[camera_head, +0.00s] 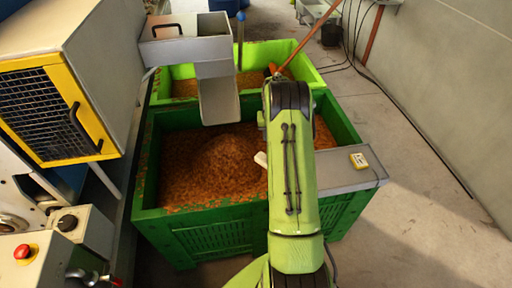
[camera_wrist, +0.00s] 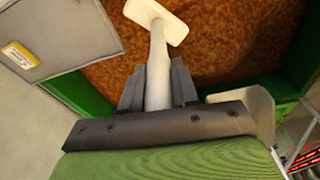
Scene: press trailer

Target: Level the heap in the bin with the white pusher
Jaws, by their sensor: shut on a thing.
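The dark green bin (camera_head: 240,212) holds a brown, crumbly heap (camera_head: 225,155), highest near the middle below the metal chute. The white pusher (camera_head: 261,159) shows in the head view only as a small white end beside my green arm, which hides the rest. In the wrist view, my gripper (camera_wrist: 158,88) is shut on the handle of the white pusher (camera_wrist: 157,62). The pusher's flat head (camera_wrist: 157,20) points away from my gripper, over the brown material in the bin. I cannot tell whether the head touches the material.
The metal chute (camera_head: 218,98) hangs over the heap. A light green bin (camera_head: 313,75) stands behind. A machine with a yellow-framed grille (camera_head: 45,108) stands left. Floor at right is clear.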

